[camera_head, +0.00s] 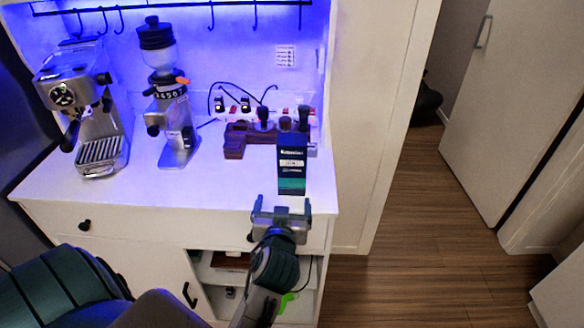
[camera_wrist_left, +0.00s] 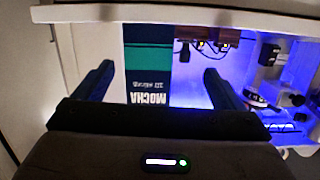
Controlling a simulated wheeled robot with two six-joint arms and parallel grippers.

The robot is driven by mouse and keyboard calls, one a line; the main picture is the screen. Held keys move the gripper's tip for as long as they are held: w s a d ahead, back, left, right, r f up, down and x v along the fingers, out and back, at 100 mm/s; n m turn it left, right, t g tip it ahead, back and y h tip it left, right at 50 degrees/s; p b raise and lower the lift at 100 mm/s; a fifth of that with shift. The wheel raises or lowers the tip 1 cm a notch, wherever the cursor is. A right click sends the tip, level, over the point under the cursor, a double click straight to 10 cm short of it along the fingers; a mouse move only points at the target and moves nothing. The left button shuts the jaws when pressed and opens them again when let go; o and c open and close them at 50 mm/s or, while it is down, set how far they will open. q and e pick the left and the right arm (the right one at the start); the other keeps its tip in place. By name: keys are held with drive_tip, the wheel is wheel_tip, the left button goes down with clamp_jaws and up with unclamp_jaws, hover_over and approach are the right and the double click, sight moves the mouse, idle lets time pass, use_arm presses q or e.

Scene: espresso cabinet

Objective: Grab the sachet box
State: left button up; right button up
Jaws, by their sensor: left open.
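The sachet box (camera_head: 292,165) is a tall dark box with a green band near its base, standing upright near the front right of the white counter. In the left wrist view the box (camera_wrist_left: 148,72) shows upside down with the word MOCHA, lying between the two fingers in the picture. My left gripper (camera_head: 281,207) is open at the counter's front edge, just in front of the box. The same gripper (camera_wrist_left: 160,88) shows a gap on the box's right side; I cannot tell whether a finger touches it. My right gripper is not in view.
Behind the box is a dark wooden stand (camera_head: 240,136) with tampers. A grinder (camera_head: 172,110) and an espresso machine (camera_head: 88,105) stand to the left. The white counter (camera_head: 215,185) is bare in front of them. Wooden floor (camera_head: 410,240) lies to the right.

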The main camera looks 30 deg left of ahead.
sight(293, 167)
use_arm(q)
drive_tip(key=shift+t+y, duration=0.7)
drive_tip(key=shift+t, duration=0.1)
drive_tip(key=w+r, duration=0.2)
drive_tip(key=r, duration=0.1)
drive_tip(key=w+r, duration=0.1)
drive_tip(key=shift+w+d+r, duration=0.15)
drive_tip(key=shift+d+r, duration=0.15)
drive_tip(key=p+x, duration=0.1)
drive_tip(key=x, duration=0.3)
drive_tip(key=shift+w+a+r+p, duration=0.1)
drive_tip(key=shift+a+p, duration=0.05)
drive_tip(key=shift+p, duration=0.2)
drive_tip(key=shift+w+a, duration=0.3)
drive_tip(key=shift+w, duration=0.2)
drive_tip(key=shift+w+a+r+p, duration=0.1)
drive_tip(key=shift+w+a+p, duration=0.15)
drive_tip(key=shift+p, duration=0.3)
drive_tip(key=p+x, duration=0.2)
drive_tip(key=x, duration=0.1)
drive_tip(key=shift+w+a, duration=0.15)
drive_tip(key=shift+a, duration=0.1)
drive_tip(key=shift+w+a+f, duration=0.2)
drive_tip(key=shift+w+f, duration=0.05)
drive_tip(key=shift+w, duration=0.1)
drive_tip(key=shift+d, duration=0.1)
drive_tip(key=c, duration=1.1)
drive_tip(key=shift+r, duration=0.15)
